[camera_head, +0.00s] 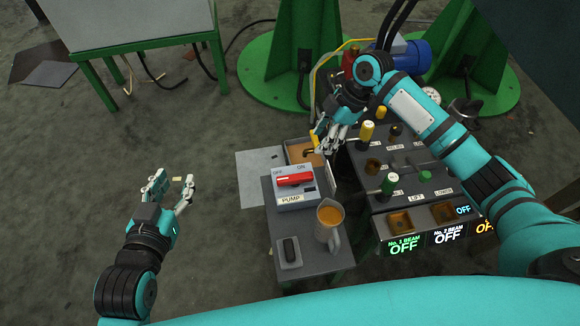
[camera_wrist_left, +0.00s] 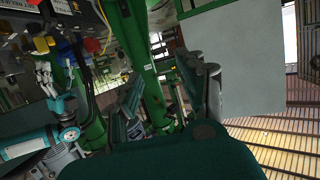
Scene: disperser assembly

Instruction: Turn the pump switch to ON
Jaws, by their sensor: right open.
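The pump switch (camera_head: 294,179) is a red handle on a pale grey box labelled PUMP (camera_head: 291,199). The handle lies roughly crosswise under the OFF and ON labels; which one it points to is unclear. The box sits on a small grey table (camera_head: 305,258). My right gripper (camera_head: 329,138) is open above and to the right of the switch, apart from it, over the table's back end. My left gripper (camera_head: 174,188) is open and empty over the floor, well left of the table. The left wrist view shows its spread fingers (camera_wrist_left: 170,100) with nothing between them.
A jug of orange liquid (camera_head: 329,222) and a small dark device (camera_head: 291,250) share the small table. A control panel with levers and knobs (camera_head: 400,160) stands to the right. Green stands (camera_head: 282,70) are behind. The floor at left is mostly free.

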